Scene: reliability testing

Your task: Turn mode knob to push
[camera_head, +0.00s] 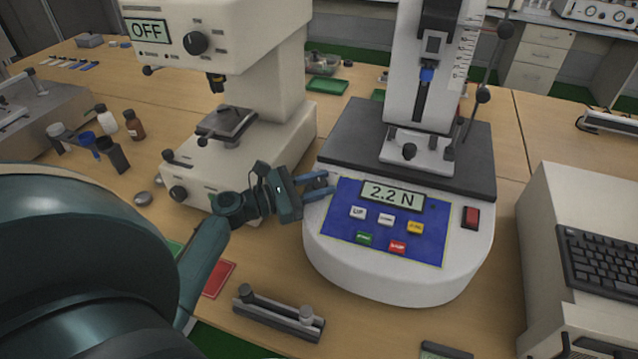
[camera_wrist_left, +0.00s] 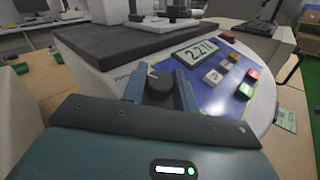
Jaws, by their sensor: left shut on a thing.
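A dark round knob (camera_wrist_left: 159,84) sits at the panel's display end in the left wrist view, between my two blue fingers. My left gripper (camera_head: 326,185) is shut on this knob; it also shows in the left wrist view (camera_wrist_left: 158,88). In the head view the fingers reach the left edge of the blue control panel (camera_head: 345,223), and I cannot make out the knob there. The knob's pointer setting is not readable. The panel's display (camera_head: 392,195) reads 2.2 N. My right gripper is not in view.
Coloured push buttons (camera_head: 387,224) and a red switch (camera_head: 471,217) are right of the gripper. A beige instrument (camera_head: 225,40) reading OFF, with its own black knob (camera_head: 195,43), stands left. A metal fixture (camera_head: 279,315) lies in front. A keyboard (camera_head: 605,262) is at right.

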